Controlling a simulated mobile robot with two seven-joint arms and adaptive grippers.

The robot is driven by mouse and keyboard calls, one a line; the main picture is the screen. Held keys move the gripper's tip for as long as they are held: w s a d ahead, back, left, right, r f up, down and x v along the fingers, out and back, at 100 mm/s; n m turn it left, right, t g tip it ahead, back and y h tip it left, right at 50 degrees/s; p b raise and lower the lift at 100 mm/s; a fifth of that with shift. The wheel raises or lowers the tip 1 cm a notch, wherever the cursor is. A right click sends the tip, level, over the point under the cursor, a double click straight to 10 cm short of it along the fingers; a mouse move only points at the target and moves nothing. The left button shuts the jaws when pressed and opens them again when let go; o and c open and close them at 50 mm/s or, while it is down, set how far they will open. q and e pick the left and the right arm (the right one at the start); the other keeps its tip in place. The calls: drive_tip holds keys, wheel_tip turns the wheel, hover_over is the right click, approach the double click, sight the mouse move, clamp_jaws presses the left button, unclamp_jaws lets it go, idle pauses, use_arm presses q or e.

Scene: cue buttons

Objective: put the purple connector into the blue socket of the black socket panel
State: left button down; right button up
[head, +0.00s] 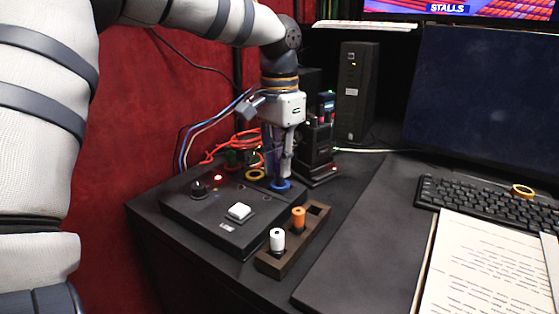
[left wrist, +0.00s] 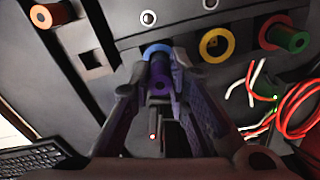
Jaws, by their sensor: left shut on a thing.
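The black socket panel (head: 185,208) lies on the desk. Its blue socket (head: 281,185) is a blue ring near the panel's far right edge, and it also shows in the left wrist view (left wrist: 154,49). My left gripper (head: 279,165) points down right above the blue socket. In the left wrist view its fingers are shut on the purple connector (left wrist: 159,80), whose end overlaps the blue ring. The fingers hide part of the ring, and I cannot tell how deep the connector sits. My right gripper is in neither view.
A yellow socket (head: 255,174) is beside the blue one. A dark holder (head: 284,255) in front bears a white connector (head: 277,240) and an orange connector (head: 298,219). A black device (head: 316,150), orange cables (head: 232,142) and a keyboard (head: 485,203) are near.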

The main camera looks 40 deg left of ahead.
use_arm(q)
drive_tip(key=shift+f, duration=0.6)
drive_tip(key=c, duration=1.3)
unclamp_jaws()
drive_tip(key=shift+r, duration=0.1)
drive_tip(key=shift+r, duration=3.45)
drive_tip(key=shift+f, duration=0.1)
